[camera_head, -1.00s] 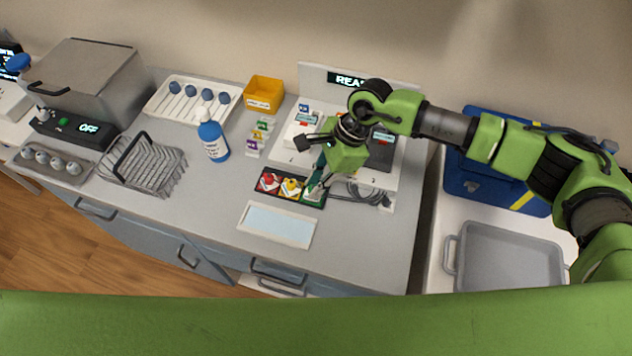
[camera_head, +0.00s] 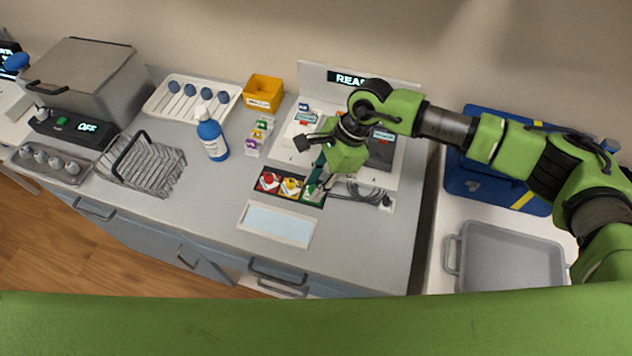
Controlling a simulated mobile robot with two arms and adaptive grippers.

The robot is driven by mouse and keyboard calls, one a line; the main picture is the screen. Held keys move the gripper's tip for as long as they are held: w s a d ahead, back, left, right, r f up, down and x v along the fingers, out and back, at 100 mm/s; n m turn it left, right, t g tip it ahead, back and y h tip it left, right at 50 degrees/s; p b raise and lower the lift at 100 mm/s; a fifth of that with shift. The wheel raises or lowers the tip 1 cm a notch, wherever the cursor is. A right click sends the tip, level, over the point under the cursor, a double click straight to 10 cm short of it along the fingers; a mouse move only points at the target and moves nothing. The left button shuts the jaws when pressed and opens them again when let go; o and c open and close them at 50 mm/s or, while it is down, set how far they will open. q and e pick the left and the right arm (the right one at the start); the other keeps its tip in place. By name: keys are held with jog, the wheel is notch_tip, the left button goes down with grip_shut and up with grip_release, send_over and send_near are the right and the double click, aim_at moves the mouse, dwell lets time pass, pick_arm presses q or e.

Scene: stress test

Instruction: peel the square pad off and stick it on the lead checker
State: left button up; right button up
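The lead checker seems to be the white device (camera_head: 393,186) with a lit panel reading "REA…" (camera_head: 350,79) at the back of the bench; my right arm covers part of it. A dark strip in front of it carries a red pad (camera_head: 268,181), a yellow pad (camera_head: 291,187) and a green pad (camera_head: 311,196). I cannot tell which one is the square pad. My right gripper (camera_head: 318,189) points down at the green pad, at or just above it. Its fingertips are too small to show whether they are open or hold anything. My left gripper is out of view.
A grey cable (camera_head: 362,192) lies right of the gripper. A white tray with a pale blue floor (camera_head: 276,205) is in front. A grey tub (camera_head: 510,258) is right.

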jog(key=shift+r+p, duration=0.6)
jog(key=shift+r, duration=1.4)
jog(key=o, duration=0.5)
jog(key=shift+o, duration=0.2)
jog(key=shift+r, duration=0.1)
jog(key=shift+r, duration=1.4)
